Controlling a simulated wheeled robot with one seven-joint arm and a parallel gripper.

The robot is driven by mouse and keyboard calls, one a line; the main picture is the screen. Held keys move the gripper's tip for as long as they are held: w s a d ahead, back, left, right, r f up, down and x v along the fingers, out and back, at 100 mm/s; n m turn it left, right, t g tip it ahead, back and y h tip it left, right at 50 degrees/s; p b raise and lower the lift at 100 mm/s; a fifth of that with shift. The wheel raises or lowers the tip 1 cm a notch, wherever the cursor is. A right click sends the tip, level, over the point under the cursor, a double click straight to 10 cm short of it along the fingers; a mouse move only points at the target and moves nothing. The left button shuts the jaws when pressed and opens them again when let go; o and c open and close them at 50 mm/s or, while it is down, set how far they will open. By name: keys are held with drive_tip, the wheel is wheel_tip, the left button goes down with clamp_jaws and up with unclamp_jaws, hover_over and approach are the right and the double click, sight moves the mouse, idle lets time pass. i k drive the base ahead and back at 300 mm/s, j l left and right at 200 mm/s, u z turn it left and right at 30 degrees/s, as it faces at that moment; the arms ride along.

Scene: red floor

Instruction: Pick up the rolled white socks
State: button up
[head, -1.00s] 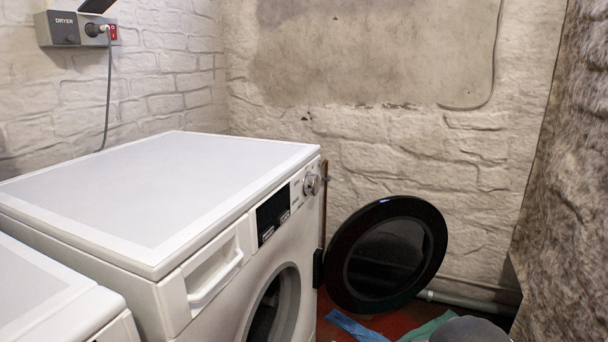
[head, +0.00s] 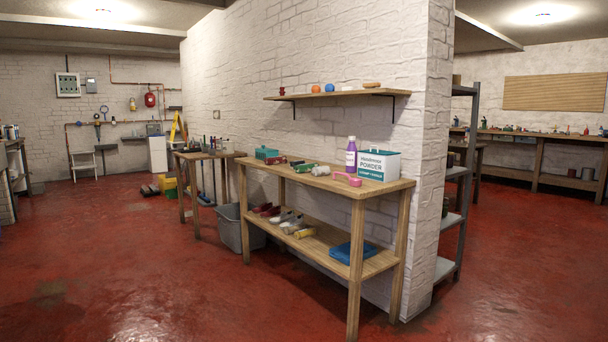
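A small whitish rounded thing (head: 320,171) lies on the top of the wooden table (head: 385,187); it may be the rolled white socks, but it is too small to be sure. It sits left of a pink scoop (head: 348,179) and right of some green and red things. Another small pale thing (head: 347,89) lies on the wall shelf (head: 335,93) above, also too small to name. My gripper is not in view.
A purple bottle (head: 351,157) and a white powder box (head: 378,165) stand on the table. Shoes (head: 287,218) and a blue cloth (head: 353,252) lie on its lower shelf. A grey bin (head: 238,228) is beside it. Red floor (head: 170,270) is clear in front.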

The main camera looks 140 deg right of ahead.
sight(323, 170)
drive_tip(key=z, duration=4.8)
drive_tip(key=i+j+z, duration=0.1)
drive_tip(key=z, duration=0.55)
drive_tip(key=i+j+z, duration=0.3)
drive_tip(key=i+j, duration=0.15)
drive_tip(key=j, duration=0.15)
drive_tip(key=i+j+z, duration=0.25)
drive_tip(key=j, duration=0.4)
drive_tip(key=i+j+z, duration=0.15)
drive_tip(key=i+j, duration=0.1)
drive_tip(key=j, duration=0.1)
